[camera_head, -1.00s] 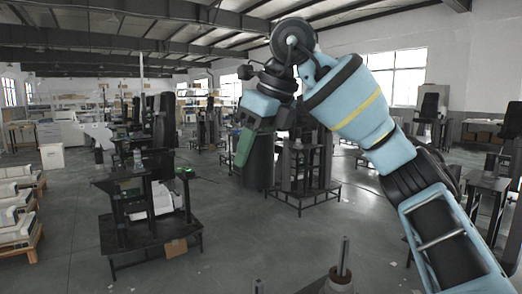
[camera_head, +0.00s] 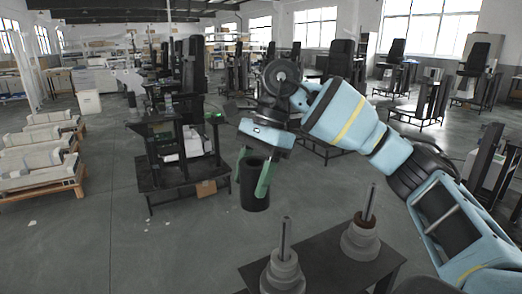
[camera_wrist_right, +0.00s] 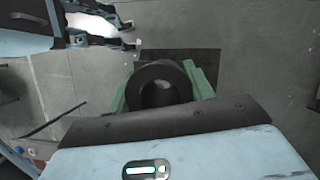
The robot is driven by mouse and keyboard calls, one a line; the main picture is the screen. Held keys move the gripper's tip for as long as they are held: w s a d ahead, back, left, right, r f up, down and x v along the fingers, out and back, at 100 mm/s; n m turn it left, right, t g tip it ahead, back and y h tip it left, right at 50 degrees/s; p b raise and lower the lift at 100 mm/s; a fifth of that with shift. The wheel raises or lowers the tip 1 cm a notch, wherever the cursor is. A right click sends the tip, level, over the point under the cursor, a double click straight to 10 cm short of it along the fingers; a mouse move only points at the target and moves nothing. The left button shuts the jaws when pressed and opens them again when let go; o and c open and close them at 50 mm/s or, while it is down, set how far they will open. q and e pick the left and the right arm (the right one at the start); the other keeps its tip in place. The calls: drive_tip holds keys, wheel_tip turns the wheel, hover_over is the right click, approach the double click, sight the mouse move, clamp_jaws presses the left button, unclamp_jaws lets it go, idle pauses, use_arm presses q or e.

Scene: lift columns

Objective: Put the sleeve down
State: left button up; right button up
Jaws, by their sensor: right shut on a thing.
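The sleeve (camera_head: 255,190) is a dark, hollow cylinder. It hangs upright in my right gripper (camera_head: 253,176), whose green fingers are shut on its two sides. In the right wrist view, I look down on the sleeve's round open rim (camera_wrist_right: 140,84), with my right gripper's fingers (camera_wrist_right: 160,90) touching it left and right. In the head view the sleeve is in the air, left of a dark table (camera_head: 322,252) and apart from it. My left gripper is not in view.
The dark table carries two upright metal rods with stepped round bases, one near (camera_head: 283,272) and one farther right (camera_head: 361,238). A dark workstation (camera_head: 185,165) stands beyond the sleeve on the left. Pallets with pale blocks (camera_head: 40,165) lie far left. Grey floor between is clear.

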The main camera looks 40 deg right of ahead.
drive_tip(key=s+a+f+n+g+h, duration=0.2)
drive_tip(key=s+a+f+n, duration=0.1)
drive_tip(key=f+n, duration=0.5)
drive_tip(key=s+a+f+n+g+h, duration=0.2)
drive_tip(key=s+a+f+n, duration=0.1)
drive_tip(key=f+n, duration=0.6)
drive_tip(key=shift+a+f+h, duration=0.15)
drive_tip(key=shift+a+h, duration=0.15)
drive_tip(key=shift+a, duration=0.05)
